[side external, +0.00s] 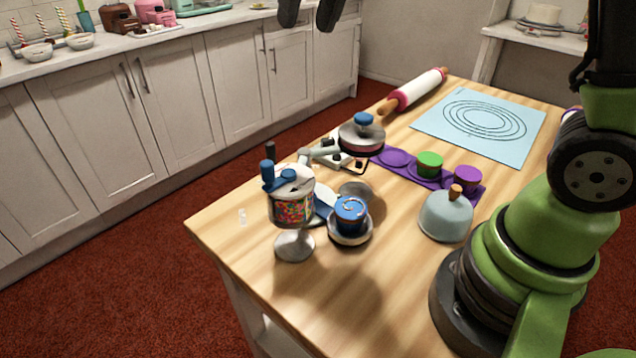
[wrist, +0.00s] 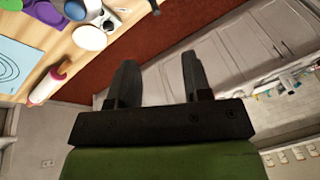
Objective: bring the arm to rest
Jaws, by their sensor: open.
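My gripper (side external: 308,12) shows only by its two dark fingertips at the top edge of the side view, high above the floor between table and cabinets. In the wrist view my gripper (wrist: 158,80) has its two fingers wide apart with nothing between them. It is clear of the wooden table (side external: 270,275) and touches nothing visible. The rest of the hand is cut off in the side view.
On the table stand a sprinkle jar (side external: 292,208), a blue cup (side external: 350,214), a grey-blue dome (side external: 446,218), a lidded pan-like piece (side external: 361,138), a purple tray (side external: 408,178), a rolling pin (side external: 420,90) and a ringed blue mat (side external: 530,135). White cabinets (side external: 170,100) line the wall.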

